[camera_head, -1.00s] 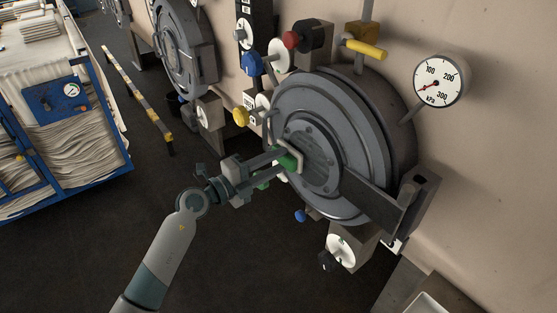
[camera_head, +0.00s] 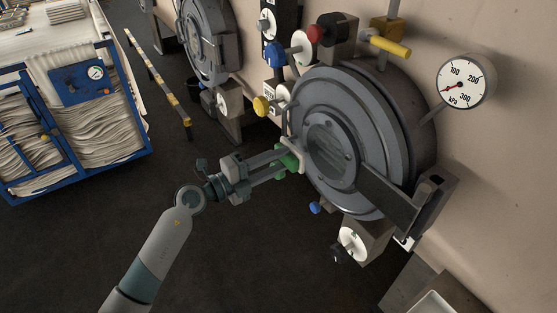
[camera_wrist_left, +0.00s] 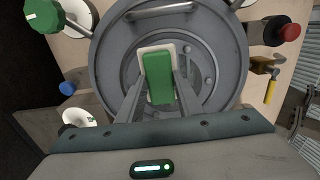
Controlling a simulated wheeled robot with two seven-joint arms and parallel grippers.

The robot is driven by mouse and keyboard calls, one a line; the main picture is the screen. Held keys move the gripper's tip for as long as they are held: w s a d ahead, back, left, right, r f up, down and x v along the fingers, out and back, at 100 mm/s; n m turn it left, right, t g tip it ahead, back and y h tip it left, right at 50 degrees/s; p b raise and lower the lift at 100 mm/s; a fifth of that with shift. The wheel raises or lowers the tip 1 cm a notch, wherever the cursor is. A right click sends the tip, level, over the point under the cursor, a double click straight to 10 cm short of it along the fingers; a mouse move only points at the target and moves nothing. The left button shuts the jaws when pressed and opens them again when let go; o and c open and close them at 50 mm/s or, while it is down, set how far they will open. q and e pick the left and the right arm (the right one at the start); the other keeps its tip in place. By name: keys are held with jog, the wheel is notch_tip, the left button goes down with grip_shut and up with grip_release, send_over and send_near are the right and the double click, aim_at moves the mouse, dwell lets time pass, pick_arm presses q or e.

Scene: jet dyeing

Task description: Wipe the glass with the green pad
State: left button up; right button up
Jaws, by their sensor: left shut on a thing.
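The green pad (camera_head: 291,159) has a green grip and a pale face turned toward the round machine door. My left gripper (camera_head: 282,163) is shut on it, with a finger on each side. The round glass (camera_head: 332,150) is the dark disc at the centre of the grey door. In the head view the pad stands at the left of the glass; whether it touches the door I cannot tell. In the left wrist view the pad (camera_wrist_left: 160,77) covers part of the glass (camera_wrist_left: 198,82) behind it. My right gripper is not in view.
A dark bar (camera_head: 391,194) crosses the door's lower right. Valves and knobs, including a yellow knob (camera_head: 262,106) and a blue one (camera_head: 273,55), surround the door. A pressure gauge (camera_head: 466,82) is at right. A blue cart (camera_head: 75,120) of folded cloth stands left. The floor between is clear.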

pick_arm(q)
jog(key=shift+p+v, duration=0.5)
jog(key=shift+v, duration=0.45)
jog(key=shift+s+a+r, duration=0.1)
jog(key=shift+s+a, duration=0.25)
jog(key=shift+a, duration=0.15)
